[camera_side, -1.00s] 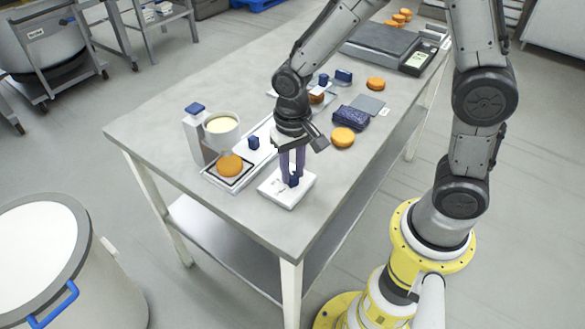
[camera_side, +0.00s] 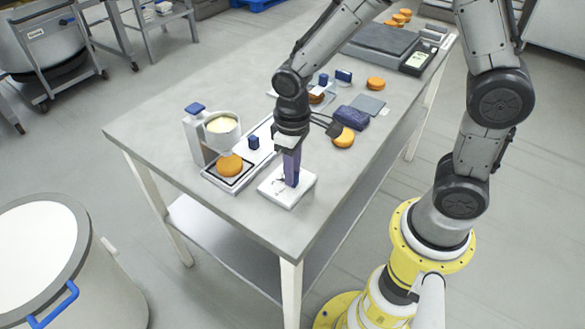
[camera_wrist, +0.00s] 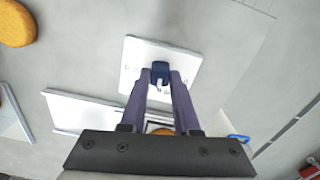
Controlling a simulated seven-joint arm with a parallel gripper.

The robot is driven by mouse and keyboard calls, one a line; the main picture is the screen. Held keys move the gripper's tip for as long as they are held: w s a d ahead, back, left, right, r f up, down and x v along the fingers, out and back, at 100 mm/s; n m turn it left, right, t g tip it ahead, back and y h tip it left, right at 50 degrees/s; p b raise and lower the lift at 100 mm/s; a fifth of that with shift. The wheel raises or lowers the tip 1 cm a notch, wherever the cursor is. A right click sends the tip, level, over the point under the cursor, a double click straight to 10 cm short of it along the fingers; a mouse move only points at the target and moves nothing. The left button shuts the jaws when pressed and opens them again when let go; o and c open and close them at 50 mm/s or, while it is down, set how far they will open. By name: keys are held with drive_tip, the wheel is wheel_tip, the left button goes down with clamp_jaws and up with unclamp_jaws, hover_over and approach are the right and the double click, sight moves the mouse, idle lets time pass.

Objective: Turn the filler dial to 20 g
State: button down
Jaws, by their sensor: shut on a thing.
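The filler dial is a dark blue knob (camera_wrist: 160,70) on a white square plate (camera_side: 301,193) near the table's front corner. It also carries a small white pointer in the wrist view. My gripper (camera_side: 291,180) points down over the plate. Its purple fingers are shut on the knob, one on each side, as the wrist view (camera_wrist: 160,86) shows. Faint dark marks lie on the plate (camera_wrist: 184,58) around the knob, too small to read. In the side view the fingers hide most of the knob.
Left of the plate stands the filler with a cream-filled bowl (camera_side: 222,136) and a blue-topped post (camera_side: 195,109). An orange round (camera_side: 229,166) lies below the bowl. A dark blue folded cloth (camera_side: 351,117) and another orange round (camera_side: 343,138) lie behind my gripper.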

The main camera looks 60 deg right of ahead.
drive_tip(key=shift+n, duration=1.4)
drive_tip(key=c, duration=0.6)
unclamp_jaws()
drive_tip(key=shift+c, duration=0.2)
wheel_tip(320, 180, up, 14)
